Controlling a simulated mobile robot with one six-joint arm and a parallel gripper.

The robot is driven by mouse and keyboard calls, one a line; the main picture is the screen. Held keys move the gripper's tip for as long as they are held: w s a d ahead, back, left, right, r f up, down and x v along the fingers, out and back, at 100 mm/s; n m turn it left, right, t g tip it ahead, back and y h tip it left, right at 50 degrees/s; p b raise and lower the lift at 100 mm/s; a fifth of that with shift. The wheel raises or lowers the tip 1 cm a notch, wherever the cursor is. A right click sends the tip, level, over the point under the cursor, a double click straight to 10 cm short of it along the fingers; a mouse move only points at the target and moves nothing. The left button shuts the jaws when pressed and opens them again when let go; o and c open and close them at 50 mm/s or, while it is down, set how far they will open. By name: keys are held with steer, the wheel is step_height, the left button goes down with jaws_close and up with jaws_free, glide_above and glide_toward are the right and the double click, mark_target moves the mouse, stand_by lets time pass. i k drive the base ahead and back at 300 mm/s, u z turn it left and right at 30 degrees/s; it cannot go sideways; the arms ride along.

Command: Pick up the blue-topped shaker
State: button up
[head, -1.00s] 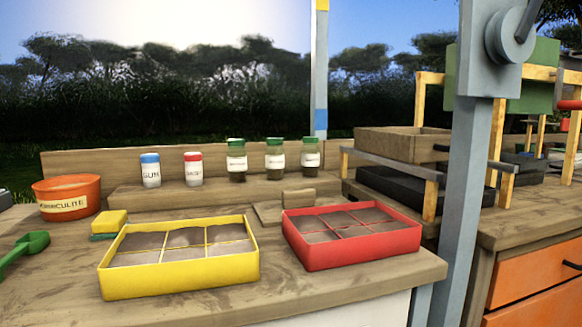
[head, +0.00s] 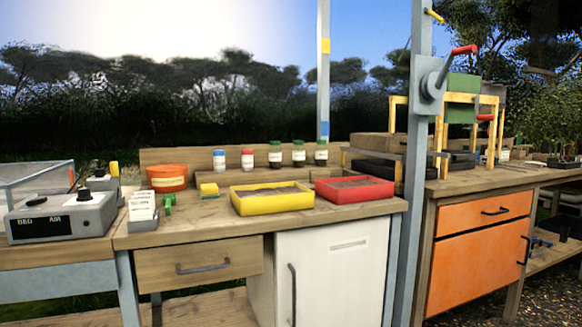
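The blue-topped shaker (head: 219,160) is a small white upright container with a blue lid. It stands on the raised wooden shelf (head: 208,181) at the back of the bench. A red-topped white shaker (head: 247,160) stands just to its right. Its label is too small to read from here. My gripper is not in view.
Several green-topped jars (head: 298,154) stand right of the shakers. A yellow tray (head: 272,206), a red tray (head: 355,196), a yellow sponge (head: 209,190) and an orange pot (head: 167,178) crowd the bench. A grey control box (head: 62,216) is left; a grey post (head: 412,180) rises right.

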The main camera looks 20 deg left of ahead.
mark_target(219, 160)
steer(key=z, duration=0.05)
steer(key=k, duration=0.8)
steer(key=u, duration=1.3)
steer(key=i, duration=1)
steer(key=u, duration=0.05)
